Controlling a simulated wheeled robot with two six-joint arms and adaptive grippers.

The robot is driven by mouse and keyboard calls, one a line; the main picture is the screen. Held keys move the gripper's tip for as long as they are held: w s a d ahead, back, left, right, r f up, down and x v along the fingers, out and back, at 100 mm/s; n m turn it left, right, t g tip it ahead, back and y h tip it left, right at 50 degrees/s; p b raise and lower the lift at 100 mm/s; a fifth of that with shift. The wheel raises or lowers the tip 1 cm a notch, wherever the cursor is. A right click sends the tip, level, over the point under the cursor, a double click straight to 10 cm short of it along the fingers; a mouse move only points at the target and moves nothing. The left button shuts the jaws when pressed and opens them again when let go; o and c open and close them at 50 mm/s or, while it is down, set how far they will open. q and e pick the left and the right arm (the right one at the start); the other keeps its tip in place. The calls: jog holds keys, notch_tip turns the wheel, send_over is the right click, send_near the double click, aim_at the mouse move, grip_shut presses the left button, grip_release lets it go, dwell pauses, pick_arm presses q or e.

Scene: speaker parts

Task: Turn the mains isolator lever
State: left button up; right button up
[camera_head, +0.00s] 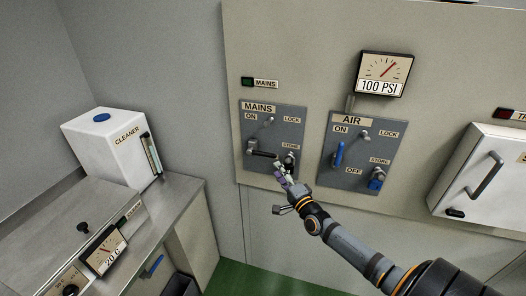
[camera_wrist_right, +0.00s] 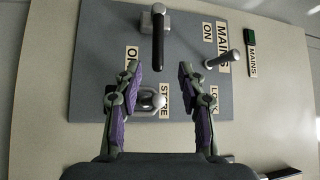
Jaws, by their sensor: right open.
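The mains isolator lever (camera_head: 263,153) has a black grip on a grey pivot. It lies roughly level on the grey MAINS panel (camera_head: 254,116) in the head view, its free end to the right. In the right wrist view the lever (camera_wrist_right: 158,42) hangs from the top, its free end between the fingertips in the picture. My right gripper (camera_head: 281,171) is open and empty just below and right of the lever's free end. In the wrist view its purple-padded fingers (camera_wrist_right: 158,78) stand apart; contact cannot be told. The OFF label is partly hidden. My left gripper is not in view.
A metal padlock or shackle (camera_wrist_right: 153,101) hangs at STORE, behind the fingers in the wrist view. A grey peg (camera_wrist_right: 224,59) sticks out near LOCK. The AIR panel (camera_head: 346,173) with a blue lever is to the right. A bench (camera_head: 180,192) with a cleaner tank (camera_head: 108,147) stands left.

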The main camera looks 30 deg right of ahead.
aim_at(266, 155)
jog(key=w+b, duration=0.1)
jog(key=w, duration=0.2)
jog(key=w+b, duration=0.2)
jog(key=w, duration=0.1)
jog(key=w+b, duration=0.2)
jog(key=w, duration=0.1)
jog(key=shift+w+d+r, duration=0.1)
jog(key=shift+d+r, duration=0.05)
jog(key=shift+d, duration=0.25)
jog(key=shift+w+d+r+b, duration=0.1)
jog(key=shift+w+r+b, duration=0.2)
jog(key=shift+w+b, duration=0.15)
jog(key=shift+w+r, duration=0.1)
jog(key=shift+r, duration=0.05)
grip_shut()
